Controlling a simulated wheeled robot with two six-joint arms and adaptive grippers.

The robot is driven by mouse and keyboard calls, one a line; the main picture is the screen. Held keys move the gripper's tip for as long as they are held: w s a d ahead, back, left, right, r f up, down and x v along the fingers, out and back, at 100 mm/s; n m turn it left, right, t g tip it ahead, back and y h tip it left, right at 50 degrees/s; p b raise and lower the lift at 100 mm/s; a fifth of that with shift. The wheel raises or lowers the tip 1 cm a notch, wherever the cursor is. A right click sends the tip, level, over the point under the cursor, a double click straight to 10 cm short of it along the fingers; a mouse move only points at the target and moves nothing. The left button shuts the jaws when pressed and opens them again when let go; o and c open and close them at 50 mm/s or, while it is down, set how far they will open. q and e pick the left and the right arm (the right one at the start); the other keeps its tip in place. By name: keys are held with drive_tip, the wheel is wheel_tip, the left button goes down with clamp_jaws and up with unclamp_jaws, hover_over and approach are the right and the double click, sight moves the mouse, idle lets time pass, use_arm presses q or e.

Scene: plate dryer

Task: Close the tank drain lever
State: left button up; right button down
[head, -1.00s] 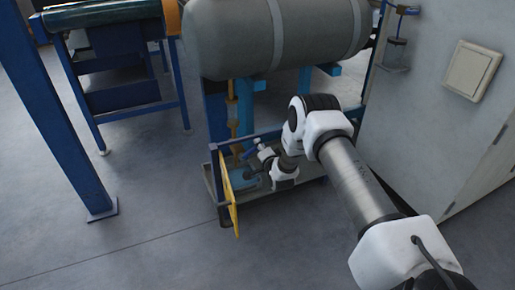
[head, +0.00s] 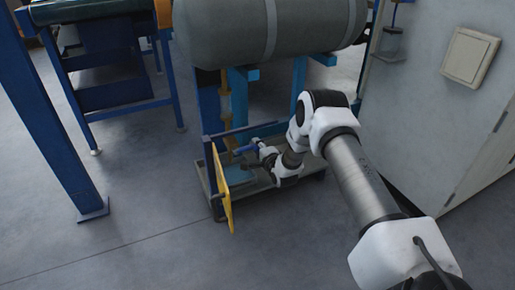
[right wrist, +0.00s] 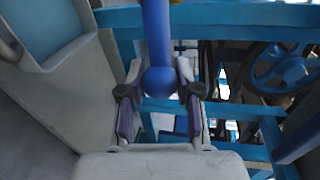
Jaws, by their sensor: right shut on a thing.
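The grey tank (head: 225,40) lies on a blue frame, with a brass-coloured drain pipe (head: 227,105) running down beneath it. The blue drain lever (head: 245,149) shows low by this pipe. In the right wrist view the lever (right wrist: 157,45) is a blue bar with a rounded end. My right gripper (head: 259,150) reaches it from the right. In the right wrist view the fingers of this gripper (right wrist: 160,97) stand on both sides of the lever's rounded end and are shut on it. The lever's pivot is hidden. My left gripper is not in view.
A yellow panel (head: 222,187) stands at the left end of the frame's low tray (head: 268,198). A light cabinet (head: 420,130) stands close on the right. A blue handwheel (right wrist: 283,68) shows in the right wrist view. The floor in front is clear.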

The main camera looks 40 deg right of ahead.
drive_tip(key=c, duration=0.8)
unclamp_jaws()
drive_tip(key=shift+f, duration=0.1)
drive_tip(key=shift+o, duration=0.2)
drive_tip(key=v, duration=1.2)
drive_tip(key=shift+a, duration=0.2)
